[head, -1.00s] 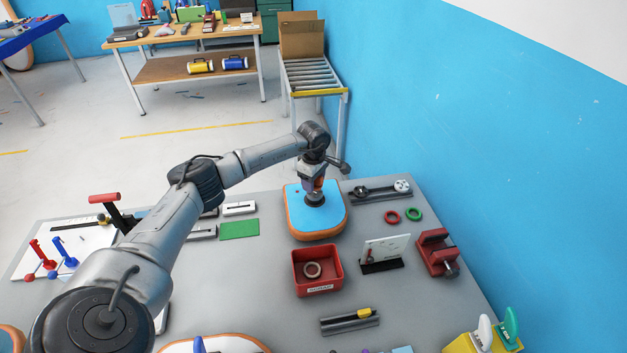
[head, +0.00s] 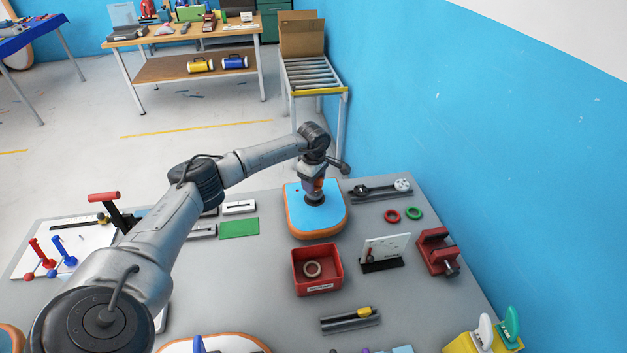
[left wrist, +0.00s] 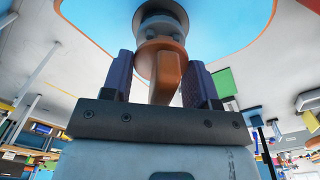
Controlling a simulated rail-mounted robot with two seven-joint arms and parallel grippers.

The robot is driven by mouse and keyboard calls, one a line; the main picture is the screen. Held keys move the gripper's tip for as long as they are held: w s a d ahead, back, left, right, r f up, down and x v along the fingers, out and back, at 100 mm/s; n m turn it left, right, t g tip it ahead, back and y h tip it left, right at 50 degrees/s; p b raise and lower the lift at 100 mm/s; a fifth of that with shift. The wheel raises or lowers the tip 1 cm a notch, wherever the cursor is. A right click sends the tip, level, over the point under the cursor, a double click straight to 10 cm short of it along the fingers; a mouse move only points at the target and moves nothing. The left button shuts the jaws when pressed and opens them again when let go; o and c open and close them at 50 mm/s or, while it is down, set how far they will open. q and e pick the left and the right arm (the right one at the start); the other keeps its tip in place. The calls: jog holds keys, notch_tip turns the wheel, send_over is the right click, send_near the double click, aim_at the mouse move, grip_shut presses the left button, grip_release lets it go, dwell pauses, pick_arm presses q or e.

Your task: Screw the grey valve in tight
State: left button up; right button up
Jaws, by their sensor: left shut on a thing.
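The small inflatable board (head: 302,221), blue on top with an orange side, lies at the back of the grey bench. The grey valve (head: 315,199) is at its top face, below my left gripper (head: 314,183). In the left wrist view the grey valve (left wrist: 160,20) stands against the blue board (left wrist: 90,15). An orange piece with a round flange and a flat grip (left wrist: 165,78) is in line with it. My left gripper (left wrist: 160,85) is shut on this grip, one dark finger on each side. Where the orange piece meets the valve is partly hidden. My right gripper is not in view.
A red bin (head: 318,284) with a ring in it stands in front of the board. Red and green rings (head: 403,215), a white panel on a dark stand (head: 386,250) and a red vise (head: 437,252) are to the right. A green mat (head: 239,228) lies left.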

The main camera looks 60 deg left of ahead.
pick_arm(q)
jog(key=shift+f+b, duration=0.45)
jog(key=shift+f, duration=0.3)
jog(key=o, duration=1)
notch_tip(320, 180, up, 14)
jog(key=shift+f+p, duration=0.1)
jog(key=shift+p, duration=0.45)
